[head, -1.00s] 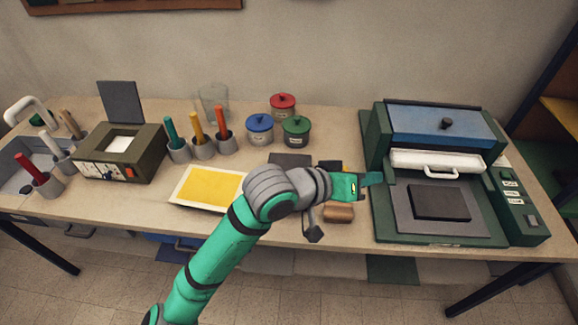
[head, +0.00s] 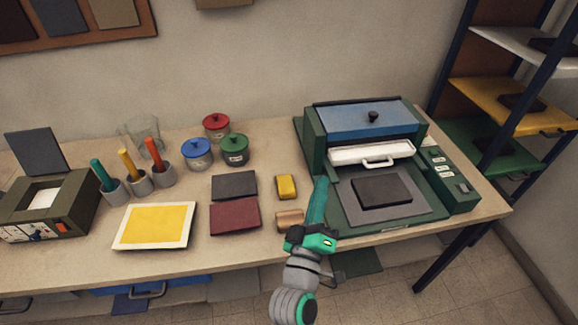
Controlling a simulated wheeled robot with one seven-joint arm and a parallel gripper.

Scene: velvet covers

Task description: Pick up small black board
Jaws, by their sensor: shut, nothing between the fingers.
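A small black board (head: 382,190) lies flat on the grey plate (head: 418,205) of the green press at the right. Another dark, charcoal board (head: 234,185) lies flat on the table, just behind a maroon board (head: 234,216). My gripper (head: 318,185) is shut and empty. Its teal fingers point away from me, over the table by the left edge of the press. It is left of the black board and apart from it in the picture. Its height above the table is hard to tell.
The press (head: 365,122) has a blue lid and white handle bar. A yellow block (head: 286,187) and tan roller (head: 289,220) lie left of my gripper. Lidded pots (head: 235,150) and a yellow framed panel (head: 155,226) are farther left. A shelf rack (head: 500,95) stands at right.

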